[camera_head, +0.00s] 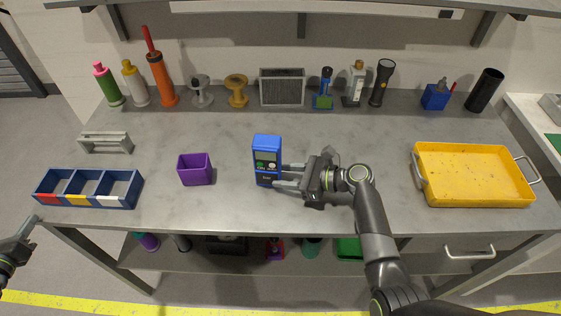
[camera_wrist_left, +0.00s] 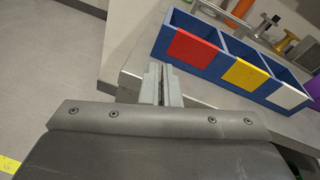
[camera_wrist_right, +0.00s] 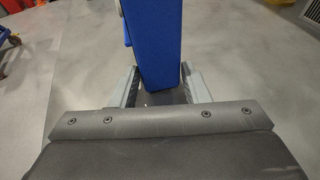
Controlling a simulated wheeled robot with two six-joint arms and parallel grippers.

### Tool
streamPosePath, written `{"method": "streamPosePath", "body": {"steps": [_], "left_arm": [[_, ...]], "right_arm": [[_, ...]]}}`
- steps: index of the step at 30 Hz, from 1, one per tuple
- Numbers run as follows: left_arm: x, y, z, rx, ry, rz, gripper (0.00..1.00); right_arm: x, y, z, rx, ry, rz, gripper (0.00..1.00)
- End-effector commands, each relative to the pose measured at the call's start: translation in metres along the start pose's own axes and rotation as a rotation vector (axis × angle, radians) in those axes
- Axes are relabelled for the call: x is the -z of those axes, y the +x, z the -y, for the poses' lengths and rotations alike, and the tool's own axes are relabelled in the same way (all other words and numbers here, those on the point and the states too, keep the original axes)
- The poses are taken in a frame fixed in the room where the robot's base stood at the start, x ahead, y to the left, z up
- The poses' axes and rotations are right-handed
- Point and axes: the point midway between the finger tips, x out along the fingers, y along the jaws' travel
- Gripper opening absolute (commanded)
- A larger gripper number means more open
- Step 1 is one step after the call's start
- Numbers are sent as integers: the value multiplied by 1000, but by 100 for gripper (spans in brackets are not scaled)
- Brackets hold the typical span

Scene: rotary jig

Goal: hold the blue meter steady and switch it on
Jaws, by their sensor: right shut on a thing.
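The blue meter (camera_head: 267,142) stands upright near the middle of the bench, its dark face with a small screen and buttons turned to the front. My right gripper (camera_head: 279,175) reaches it from the right and is shut on its lower part. In the right wrist view the blue body of the meter (camera_wrist_right: 156,45) rises between the two fingers (camera_wrist_right: 160,92). My left gripper (camera_head: 28,232) is off the bench's front left corner, empty. In the left wrist view its fingers (camera_wrist_left: 162,85) are together. The marking on the meter's buttons is too small to read.
A purple box (camera_head: 195,182) stands left of the meter. A blue three-part bin (camera_head: 90,204) lies at the front left edge, with a grey rack (camera_head: 106,149) behind it. A yellow tray (camera_head: 470,197) fills the right side. Bottles and tools line the back.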

Motion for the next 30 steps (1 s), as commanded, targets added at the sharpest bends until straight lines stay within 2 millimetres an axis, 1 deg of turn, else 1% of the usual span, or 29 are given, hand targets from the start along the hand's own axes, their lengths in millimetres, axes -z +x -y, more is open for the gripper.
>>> {"method": "streamPosePath", "body": {"steps": [1, 3, 5, 6, 11, 12, 14, 17, 18, 20, 23, 30], "left_arm": [[-56, 35, 28, 78, 1, 84, 0], [-83, 50, 40, 106, -20, 117, 0], [-106, 61, 51, 130, -38, 145, 0], [-122, 68, 59, 147, -50, 163, 0], [-178, 89, 89, 213, -93, 224, 0], [-192, 93, 97, 230, -103, 238, 0], [-212, 98, 109, 254, -119, 257, 0], [-188, 100, 130, 311, -222, 232, 0], [-180, 101, 140, 338, -263, 221, 0], [-168, 102, 155, 376, -326, 203, 0], [-148, 103, 182, 443, -433, 166, 0], [-106, 100, 256, 607, -702, 56, 0]], "right_arm": [[-3, 0, 0, 0, 0, 2, 29], [-3, -1, 0, 0, -1, 2, 29], [-3, -1, 0, 0, -1, 2, 29], [-3, -1, 0, 0, -1, 2, 29], [-2, -1, 0, 0, 0, 1, 29], [-2, -1, 0, 0, 1, 0, 28], [-2, -1, 0, 0, 1, 0, 28], [-2, 0, 0, 0, 0, 1, 28], [-2, 0, 0, 0, 0, 1, 28], [-2, 0, 0, 0, 0, 2, 28], [-3, 0, 0, 0, -1, 2, 28], [-3, 0, 0, 0, -1, 3, 28]]}}
